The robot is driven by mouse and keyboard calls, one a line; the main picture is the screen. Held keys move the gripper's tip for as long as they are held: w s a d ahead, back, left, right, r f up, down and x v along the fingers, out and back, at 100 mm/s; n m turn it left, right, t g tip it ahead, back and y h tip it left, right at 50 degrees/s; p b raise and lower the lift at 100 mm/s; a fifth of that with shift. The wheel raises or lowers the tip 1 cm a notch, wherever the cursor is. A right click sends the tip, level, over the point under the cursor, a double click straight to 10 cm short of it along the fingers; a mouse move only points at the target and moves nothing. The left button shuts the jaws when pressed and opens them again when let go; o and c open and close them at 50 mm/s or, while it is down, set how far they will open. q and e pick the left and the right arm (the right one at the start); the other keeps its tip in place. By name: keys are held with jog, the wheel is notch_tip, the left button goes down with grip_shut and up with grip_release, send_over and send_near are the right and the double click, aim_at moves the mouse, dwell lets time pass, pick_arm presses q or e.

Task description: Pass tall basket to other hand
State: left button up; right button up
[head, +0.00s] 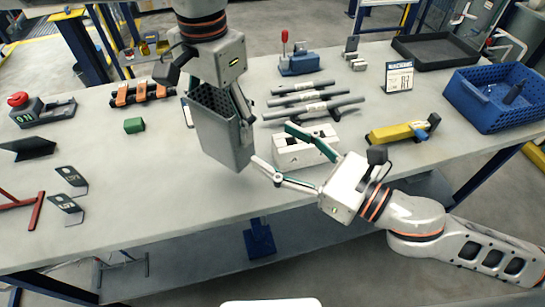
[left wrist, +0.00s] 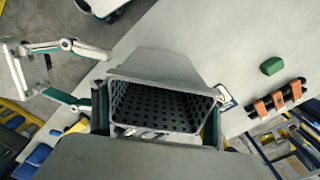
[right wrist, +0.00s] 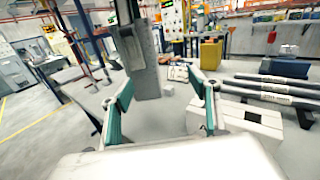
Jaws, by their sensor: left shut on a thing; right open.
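The tall grey basket (head: 225,140) hangs from my left gripper (head: 214,96), which is shut on its upper part. It looks upright, above or at the table's front edge; I cannot tell if it touches the table. The left wrist view looks into its perforated inside (left wrist: 160,105). My right gripper (head: 271,143) is open and empty, just right of the basket, fingers pointing toward it. In the right wrist view the basket (right wrist: 146,62) stands beyond and between the open fingers (right wrist: 161,78), apart from them.
A white block (head: 305,150) sits behind the right gripper, with grey rods (head: 310,100) farther back. A blue crate (head: 490,105) and yellow tool (head: 398,132) are at right. A green block (head: 133,125) and small signs (head: 67,205) are at left. The front-left tabletop is mostly clear.

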aim_at(221, 131)
jog(key=shift+y, duration=0.3)
jog(key=w+a, duration=0.1)
jog(key=a, duration=0.2)
jog(key=w+a, duration=0.2)
jog(key=a, duration=0.2)
jog(key=w+a, duration=0.1)
jog(key=a, duration=0.3)
jog(key=shift+w+a+r, duration=0.15)
jog(key=shift+a+r, duration=0.05)
jog(key=c, duration=1.3)
pick_arm(q)
jog(key=o, duration=1.3)
jog(key=shift+w, duration=0.1)
pick_arm(e)
jog(key=shift+r+g, duration=0.1)
jog(key=shift+g, duration=0.2)
